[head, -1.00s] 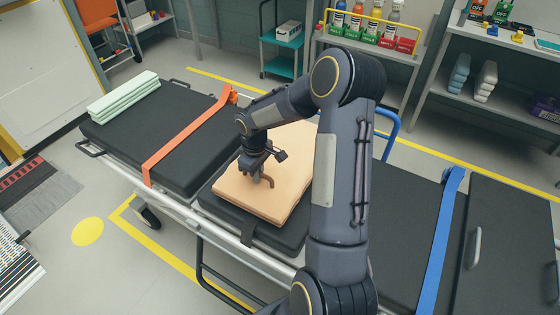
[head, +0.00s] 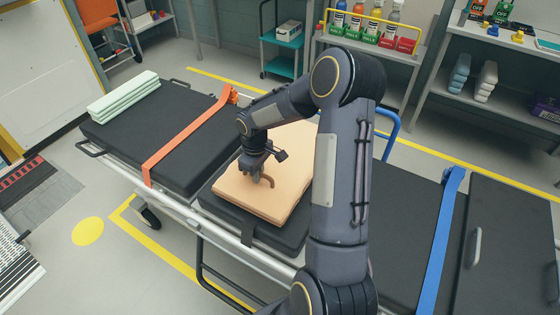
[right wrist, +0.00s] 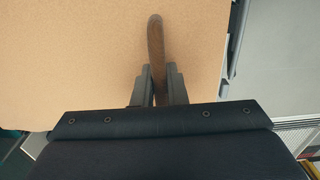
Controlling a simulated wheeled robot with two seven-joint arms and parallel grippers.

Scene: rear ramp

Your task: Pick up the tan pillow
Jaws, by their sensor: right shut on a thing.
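The tan pillow (head: 238,193) lies flat on the black pad of the stretcher, partly hidden behind my right arm. It also fills much of the right wrist view (right wrist: 75,65). A brown loop handle (right wrist: 155,40) stands up from its top face. My right gripper (head: 262,178) is over the pillow, with its fingers shut on this handle, as the right wrist view shows (right wrist: 159,80). I see no clear gap between the pillow and the pad. My left gripper is not in view.
The black stretcher pad (head: 170,135) carries an orange strap (head: 188,138), a blue strap (head: 438,240) and a folded pale green towel (head: 124,97). Shelves with bottles (head: 365,35) stand behind. A teal cart (head: 284,45) stands at the back. Open floor lies at the left.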

